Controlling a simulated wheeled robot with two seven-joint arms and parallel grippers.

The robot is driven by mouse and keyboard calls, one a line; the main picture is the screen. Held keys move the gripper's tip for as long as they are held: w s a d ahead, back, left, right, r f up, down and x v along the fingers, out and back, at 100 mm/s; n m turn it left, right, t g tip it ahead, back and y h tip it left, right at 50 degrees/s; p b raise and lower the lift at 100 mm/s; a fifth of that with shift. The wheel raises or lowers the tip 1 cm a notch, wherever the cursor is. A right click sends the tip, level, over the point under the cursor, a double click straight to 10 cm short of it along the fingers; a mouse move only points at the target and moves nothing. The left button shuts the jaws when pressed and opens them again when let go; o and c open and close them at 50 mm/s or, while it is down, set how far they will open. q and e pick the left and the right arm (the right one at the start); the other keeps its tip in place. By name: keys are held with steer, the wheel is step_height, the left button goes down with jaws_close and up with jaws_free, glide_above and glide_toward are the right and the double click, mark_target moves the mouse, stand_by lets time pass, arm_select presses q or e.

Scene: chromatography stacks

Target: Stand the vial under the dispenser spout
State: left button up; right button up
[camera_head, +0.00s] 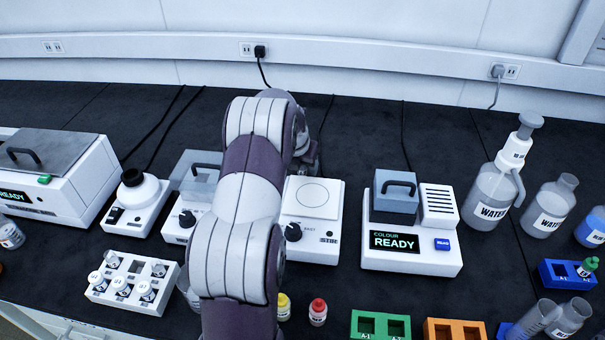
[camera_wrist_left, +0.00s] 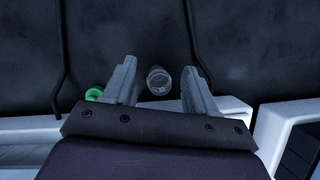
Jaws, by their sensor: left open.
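In the left wrist view, a small clear open-topped vial (camera_wrist_left: 158,80) shows against the dark bench. My left gripper (camera_wrist_left: 158,78) is open, with one finger on each side of the vial and a visible gap to both. The vial is hidden behind my arm in the head view, where only a little of my left gripper (camera_head: 306,158) shows beyond the wrist. The dispenser is a WATER bottle (camera_head: 488,198) with a white pump head and a spout (camera_head: 519,186) bending down on its right. My right gripper is not in view.
A stirrer plate (camera_head: 315,205) and a COLOUR READY device (camera_head: 415,253) stand near my arm. A green item (camera_wrist_left: 94,94) lies beside the left finger. A white vial rack (camera_head: 135,270) is at left. Another bottle (camera_head: 549,208) and a blue rack (camera_head: 556,273) are near the dispenser.

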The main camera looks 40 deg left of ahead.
arm_select(q)
steer(key=shift+r, duration=0.1)
jaws_close()
